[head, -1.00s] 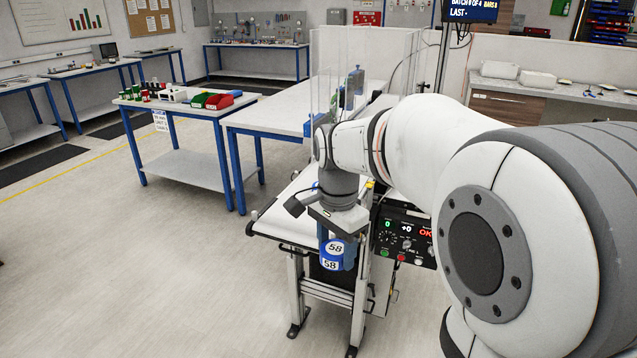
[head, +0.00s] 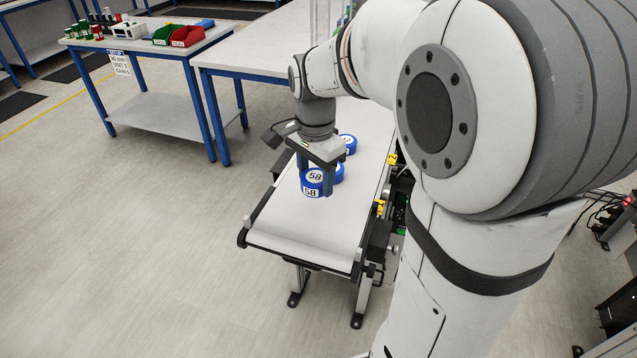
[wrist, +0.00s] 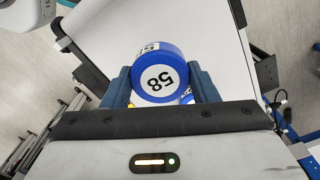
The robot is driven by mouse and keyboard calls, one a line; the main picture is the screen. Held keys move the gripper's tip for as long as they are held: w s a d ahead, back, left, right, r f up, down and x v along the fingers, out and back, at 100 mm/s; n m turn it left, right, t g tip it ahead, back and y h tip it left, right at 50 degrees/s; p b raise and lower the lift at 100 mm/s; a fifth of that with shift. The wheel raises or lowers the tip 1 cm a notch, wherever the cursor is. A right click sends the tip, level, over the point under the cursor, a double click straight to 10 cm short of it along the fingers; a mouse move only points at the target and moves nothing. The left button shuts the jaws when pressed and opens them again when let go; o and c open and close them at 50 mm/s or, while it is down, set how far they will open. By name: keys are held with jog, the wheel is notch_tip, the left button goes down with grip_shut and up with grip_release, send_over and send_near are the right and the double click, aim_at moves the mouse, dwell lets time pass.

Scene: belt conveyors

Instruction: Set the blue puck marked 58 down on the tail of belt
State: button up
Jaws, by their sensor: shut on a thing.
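The blue puck marked 58 (head: 313,181) has a white numbered top and a white 58 label on its side. My gripper (head: 315,182) is shut on it, over the white belt (head: 300,226). In the wrist view the puck (wrist: 160,78) sits between the two blue fingers, with bare belt (wrist: 210,30) beyond it. I cannot tell whether the puck touches the belt or hangs just above it. The near end of the belt, with its dark roller edge, is clear.
A second blue puck (head: 348,144) sits on the belt behind my gripper, and another (head: 339,172) is partly hidden right behind the held one. Yellow sensors (head: 380,208) line the belt's right side. A table with red and green bins (head: 180,36) stands at the back left.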

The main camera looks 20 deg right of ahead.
aim_at(316, 212)
notch_tip(316, 212, down, 3)
jog(key=shift+w+f, duration=0.1)
jog(key=shift+f, duration=1.8)
jog(key=shift+s+f, duration=0.1)
jog(key=shift+s, duration=0.1)
jog(key=shift+f, duration=0.15)
jog(key=o, duration=1)
